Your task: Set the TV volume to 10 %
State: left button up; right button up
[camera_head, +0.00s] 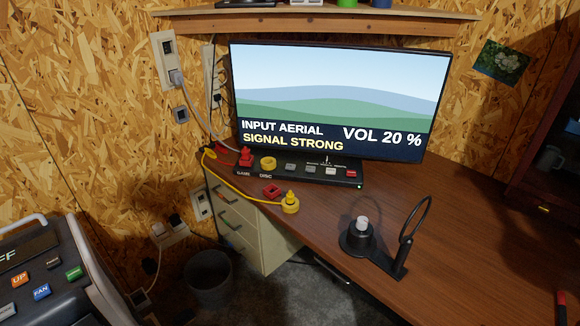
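The TV (340,95) stands on the wooden desk (445,220). Its screen reads "INPUT AERIAL", "SIGNAL STRONG" and "VOL 20 %". A black control box (300,179) sits below the screen. It carries several small grey buttons (310,169), a whitish one (331,171) and a red one (352,173) at its right end; their labels are too small to read. A red plug (246,157) stands at the box's "GAME" label and a yellow ring (268,163) near "DISC". Neither of my grippers is in view.
A loop aerial (415,220) on a black base with a pale knob (362,223) stands on the desk. A yellow plug (290,202) with cable and a red ring (272,191) lie before the box. A panel with coloured buttons (42,290) is lower left, a bin (209,278) below.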

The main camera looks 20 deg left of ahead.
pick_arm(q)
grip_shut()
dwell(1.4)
